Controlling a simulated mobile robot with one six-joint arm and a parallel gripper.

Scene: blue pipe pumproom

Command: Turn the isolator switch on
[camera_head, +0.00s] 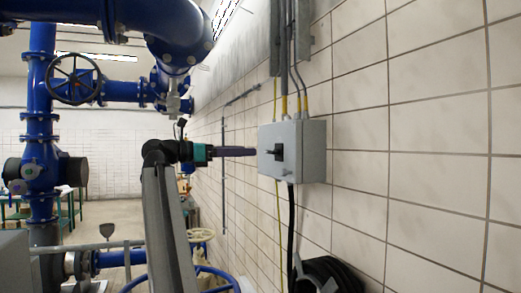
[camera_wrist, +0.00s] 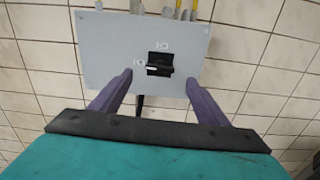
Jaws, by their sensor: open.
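The isolator switch is a grey box (camera_head: 306,148) on the tiled wall with a black rotary handle (camera_head: 276,152) on its front. In the wrist view the box (camera_wrist: 105,50) fills the upper middle, and the black handle (camera_wrist: 160,64) shows a pale marker pointing left, with small markings above and to its left. My gripper (camera_head: 254,152) is level with the handle in the head view, its fingertips close to the box front. In the wrist view my gripper (camera_wrist: 159,80) is open, one purple finger on each side of and below the handle. Contact cannot be told.
Conduits with yellow glands (camera_head: 284,104) enter the box top. A black cable (camera_head: 290,220) drops from its underside to a coiled black hose (camera_head: 328,275). Blue pipes (camera_head: 40,110) with a handwheel (camera_head: 74,79) stand at left. The tiled wall to the right is clear.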

